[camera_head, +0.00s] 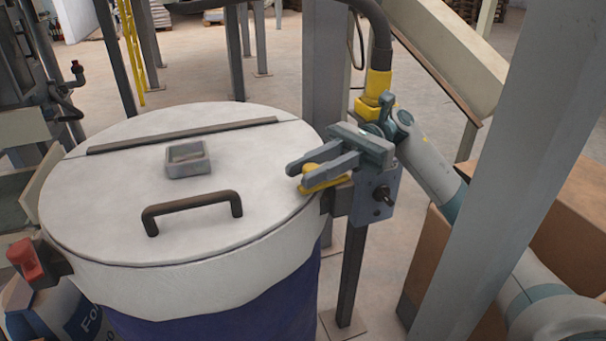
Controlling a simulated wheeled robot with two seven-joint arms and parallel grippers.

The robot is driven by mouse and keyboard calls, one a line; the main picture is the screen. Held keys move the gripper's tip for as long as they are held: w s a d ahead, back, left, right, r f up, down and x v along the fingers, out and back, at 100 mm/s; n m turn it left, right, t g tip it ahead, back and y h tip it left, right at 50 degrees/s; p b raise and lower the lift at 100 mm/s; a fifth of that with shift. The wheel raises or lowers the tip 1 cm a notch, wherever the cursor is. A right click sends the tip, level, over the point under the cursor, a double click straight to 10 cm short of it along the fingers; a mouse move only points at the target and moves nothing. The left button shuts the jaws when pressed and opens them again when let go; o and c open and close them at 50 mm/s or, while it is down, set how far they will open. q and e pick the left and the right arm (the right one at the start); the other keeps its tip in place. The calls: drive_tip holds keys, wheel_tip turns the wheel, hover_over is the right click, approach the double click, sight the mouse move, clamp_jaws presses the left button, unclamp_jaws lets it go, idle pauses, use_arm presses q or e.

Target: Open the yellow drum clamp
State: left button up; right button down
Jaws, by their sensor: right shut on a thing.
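The drum (110,245) has a round white lid with a dark handle (192,208) and stands at left centre. The yellow drum clamp (322,179) is at the lid's right edge, beside a grey bracket box (375,193). My right gripper (308,172) reaches in from the right over this box. Its grey fingers point left and are shut on the yellow clamp, covering part of it. The clamp's far side and its catch are hidden by the fingers. My left gripper is not in view.
A red clamp (25,258) sits at the drum's left edge. A grey post (520,170) crosses in front of my right arm. A yellow-collared dark pipe (376,85) stands behind the gripper. Cardboard boxes (565,215) are at right. Floor shows behind the drum.

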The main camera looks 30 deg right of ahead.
idle(0.3)
drive_tip(key=c, duration=1.5)
unclamp_jaws()
drive_tip(key=shift+r, duration=0.15)
drive_tip(key=shift+r, duration=0.55)
drive_tip(key=r, duration=0.3)
drive_tip(key=shift+s+d, duration=0.25)
drive_tip(key=shift+s, duration=0.1)
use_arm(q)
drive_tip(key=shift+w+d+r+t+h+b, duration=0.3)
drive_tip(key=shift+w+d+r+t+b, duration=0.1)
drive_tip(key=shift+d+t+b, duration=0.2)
use_arm(e)
drive_tip(key=s+d+r, duration=0.2)
drive_tip(key=s, duration=0.1)
drive_tip(key=s+d+r, duration=0.2)
drive_tip(key=s, duration=0.1)
drive_tip(key=s+d+r, duration=0.2)
drive_tip(key=s, duration=0.1)
drive_tip(key=shift+r, duration=0.3)
